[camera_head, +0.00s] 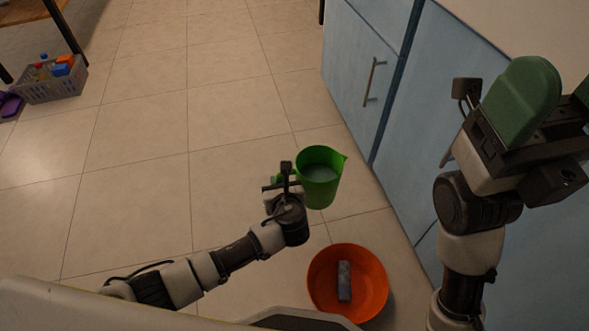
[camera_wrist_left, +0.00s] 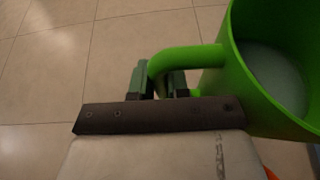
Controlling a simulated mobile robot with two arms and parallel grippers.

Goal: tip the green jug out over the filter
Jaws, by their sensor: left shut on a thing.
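The green jug (camera_head: 319,187) is held above the tiled floor, roughly upright, with a pale, cloudy liquid inside. In the left wrist view the jug (camera_wrist_left: 244,84) fills the right side, with its handle toward my fingers. I cannot make out a filter for certain.
An orange bowl (camera_head: 318,289) with a grey block (camera_head: 344,281) inside sits on the floor, nearer than the jug. Blue cabinets (camera_head: 401,125) with a metal handle stand at the right. A grey basket (camera_head: 52,87) of bottles is at the far left. The floor between is clear.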

